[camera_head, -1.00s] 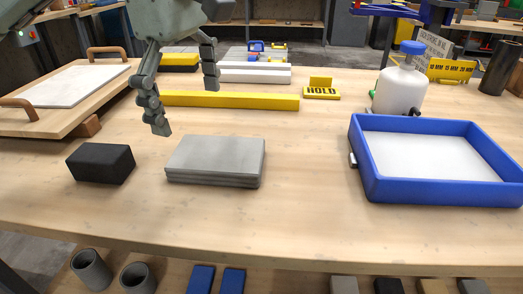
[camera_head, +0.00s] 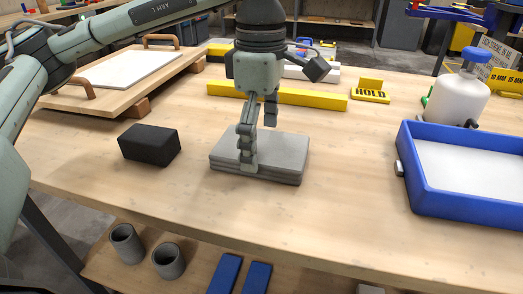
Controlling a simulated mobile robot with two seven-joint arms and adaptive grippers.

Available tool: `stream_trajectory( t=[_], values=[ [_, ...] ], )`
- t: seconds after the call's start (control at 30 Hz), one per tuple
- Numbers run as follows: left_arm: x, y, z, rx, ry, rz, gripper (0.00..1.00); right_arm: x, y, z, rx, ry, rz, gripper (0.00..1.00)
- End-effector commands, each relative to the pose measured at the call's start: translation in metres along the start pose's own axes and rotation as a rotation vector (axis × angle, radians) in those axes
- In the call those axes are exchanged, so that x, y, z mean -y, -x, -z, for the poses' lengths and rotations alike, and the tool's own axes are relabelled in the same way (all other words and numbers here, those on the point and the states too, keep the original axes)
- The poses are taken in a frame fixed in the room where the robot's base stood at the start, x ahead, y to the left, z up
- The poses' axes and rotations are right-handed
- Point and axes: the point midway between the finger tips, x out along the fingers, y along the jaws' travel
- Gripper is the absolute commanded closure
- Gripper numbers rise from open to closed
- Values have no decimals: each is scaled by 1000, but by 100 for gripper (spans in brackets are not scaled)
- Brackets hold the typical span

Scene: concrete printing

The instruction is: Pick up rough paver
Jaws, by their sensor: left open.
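The rough paver (camera_head: 283,155) is a flat grey slab, apparently layered at its edge, lying on the wooden table. My left gripper (camera_head: 259,146) is open and points down at the paver. One finger hangs in front of the slab's near side and the other is behind it, near the far edge. Whether either finger touches the slab cannot be told. The finger and palm hide part of the slab's top. My right gripper is not in view.
A black block (camera_head: 149,146) sits left of the paver. A blue tray (camera_head: 408,180) with white contents stands right, beside a white bottle (camera_head: 458,100). The table between paver and tray is clear.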

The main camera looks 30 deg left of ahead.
Motion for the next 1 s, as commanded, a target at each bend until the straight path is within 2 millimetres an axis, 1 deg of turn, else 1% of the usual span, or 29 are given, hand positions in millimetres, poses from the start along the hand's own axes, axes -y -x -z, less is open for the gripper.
stream_trajectory(
  t=[0.17,0.2,0.77,0.8,1.0],
  values=[
    [0,0,0,0,0,0,0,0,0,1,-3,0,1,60],
    [0,0,0,1,0,0,3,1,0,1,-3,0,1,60],
    [0,0,0,1,0,0,72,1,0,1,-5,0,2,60],
    [0,2,-1,3,0,-3,74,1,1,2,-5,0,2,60],
    [0,2,-1,3,0,-3,74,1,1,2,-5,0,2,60]
  ],
)
